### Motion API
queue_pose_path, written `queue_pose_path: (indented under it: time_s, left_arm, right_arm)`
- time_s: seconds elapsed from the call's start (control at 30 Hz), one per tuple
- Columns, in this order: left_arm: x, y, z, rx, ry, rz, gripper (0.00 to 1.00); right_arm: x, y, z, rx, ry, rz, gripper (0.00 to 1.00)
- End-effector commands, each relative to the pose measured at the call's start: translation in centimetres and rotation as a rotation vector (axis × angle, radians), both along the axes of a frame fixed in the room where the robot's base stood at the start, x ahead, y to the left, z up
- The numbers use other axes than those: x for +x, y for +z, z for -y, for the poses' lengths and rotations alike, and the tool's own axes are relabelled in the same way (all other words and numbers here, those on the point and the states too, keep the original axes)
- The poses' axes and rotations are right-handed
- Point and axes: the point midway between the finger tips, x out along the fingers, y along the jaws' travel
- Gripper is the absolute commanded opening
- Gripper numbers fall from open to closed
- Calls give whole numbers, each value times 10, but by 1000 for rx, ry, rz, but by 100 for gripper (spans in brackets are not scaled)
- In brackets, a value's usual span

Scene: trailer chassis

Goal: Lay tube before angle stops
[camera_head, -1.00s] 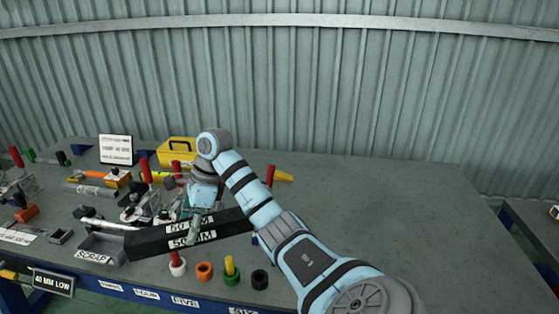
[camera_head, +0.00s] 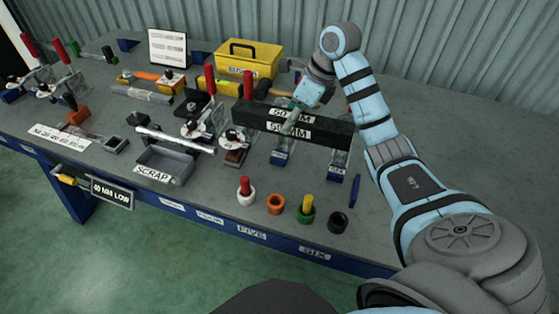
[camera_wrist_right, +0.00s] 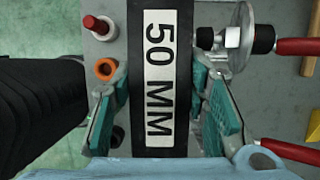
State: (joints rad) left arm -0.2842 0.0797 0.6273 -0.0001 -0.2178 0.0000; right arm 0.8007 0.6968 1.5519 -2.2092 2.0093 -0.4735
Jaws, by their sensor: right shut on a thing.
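The tube is a long black square bar with white "50 MM" labels (camera_head: 242,115); it also fills the middle of the right wrist view (camera_wrist_right: 130,60). My right gripper (camera_head: 296,114) is shut on it from above, with its green fingers (camera_wrist_right: 160,108) on either side in the wrist view. The tube appears held above the bench, but its exact height is hard to tell. Two blue-footed metal pieces, a left one (camera_head: 281,158) and a right one (camera_head: 337,168), show just below it and look like the angle stops; their upper parts are partly hidden. My left gripper is not in view.
Red-handled clamps (camera_head: 198,128) stand left of the tube. White, orange, green and black rings (camera_head: 276,204) line the front edge. A yellow toolbox (camera_head: 249,62) stands behind.

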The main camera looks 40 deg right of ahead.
Motion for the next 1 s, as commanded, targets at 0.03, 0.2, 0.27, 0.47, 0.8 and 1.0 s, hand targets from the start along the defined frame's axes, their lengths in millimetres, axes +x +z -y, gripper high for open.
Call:
queue_pose_path:
  time_s: [0.03, 0.2, 0.27, 0.47, 0.8, 1.0]
  left_arm:
    - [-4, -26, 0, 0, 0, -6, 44]
    - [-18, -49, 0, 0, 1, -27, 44]
    - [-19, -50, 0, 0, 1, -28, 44]
    - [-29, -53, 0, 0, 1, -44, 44]
    - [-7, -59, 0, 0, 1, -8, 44]
    - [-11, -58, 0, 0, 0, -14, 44]
  right_arm:
    - [-5, -24, -1, -3, 4, 2, 0]
    - [-18, -77, -6, -1, 18, -4, 0]
    - [-16, -95, -6, -1, 19, 1, 0]
    - [1, -142, -5, 0, 11, -2, 0]
    - [4, -192, -3, -1, 6, -9, 0]
    - [4, -192, -3, -1, 6, -9, 0]
